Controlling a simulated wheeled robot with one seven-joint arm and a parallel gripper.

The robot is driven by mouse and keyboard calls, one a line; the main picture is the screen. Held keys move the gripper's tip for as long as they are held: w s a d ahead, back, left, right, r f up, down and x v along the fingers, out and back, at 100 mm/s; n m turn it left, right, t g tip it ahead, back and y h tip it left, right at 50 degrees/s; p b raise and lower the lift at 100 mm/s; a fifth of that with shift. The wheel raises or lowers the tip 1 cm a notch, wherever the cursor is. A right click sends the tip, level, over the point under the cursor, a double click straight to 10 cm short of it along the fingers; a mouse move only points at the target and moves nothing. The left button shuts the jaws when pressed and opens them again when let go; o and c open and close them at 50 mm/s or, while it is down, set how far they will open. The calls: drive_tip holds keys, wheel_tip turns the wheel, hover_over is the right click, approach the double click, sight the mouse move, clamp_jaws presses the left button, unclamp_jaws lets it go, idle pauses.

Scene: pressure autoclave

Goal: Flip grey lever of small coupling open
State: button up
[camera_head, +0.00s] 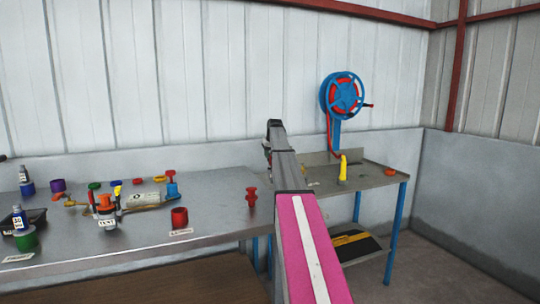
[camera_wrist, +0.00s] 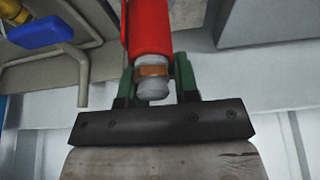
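My gripper (camera_wrist: 155,80) shows in the wrist view with two green fingers standing apart. A red cylindrical body (camera_wrist: 147,28) with a copper-coloured ring and a rounded grey end (camera_wrist: 154,90) lies between and just beyond the fingers. I cannot tell whether the fingers touch it. I cannot make out a grey lever or identify the small coupling for certain. In the head view my arm hides most of the gripper (camera_head: 267,148), near the wall at the bench's right end.
The steel bench (camera_head: 220,215) at left holds several valves, caps and fittings, including a red fitting (camera_head: 251,196). A side table (camera_head: 375,175) with a yellow part (camera_head: 343,168) stands at right, below a blue hose reel (camera_head: 342,96). The wrist view shows a blue handle (camera_wrist: 40,33) at upper left.

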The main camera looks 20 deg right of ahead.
clamp_jaws()
drive_tip(key=shift+w, duration=0.15)
drive_tip(key=shift+w+f+g, duration=0.25)
drive_tip(key=shift+w+g, duration=0.8)
drive_tip(key=shift+g, duration=0.4)
drive_tip(key=shift+w+f+g, duration=0.25)
drive_tip(key=shift+w+g, duration=0.75)
drive_tip(key=shift+g, duration=0.45)
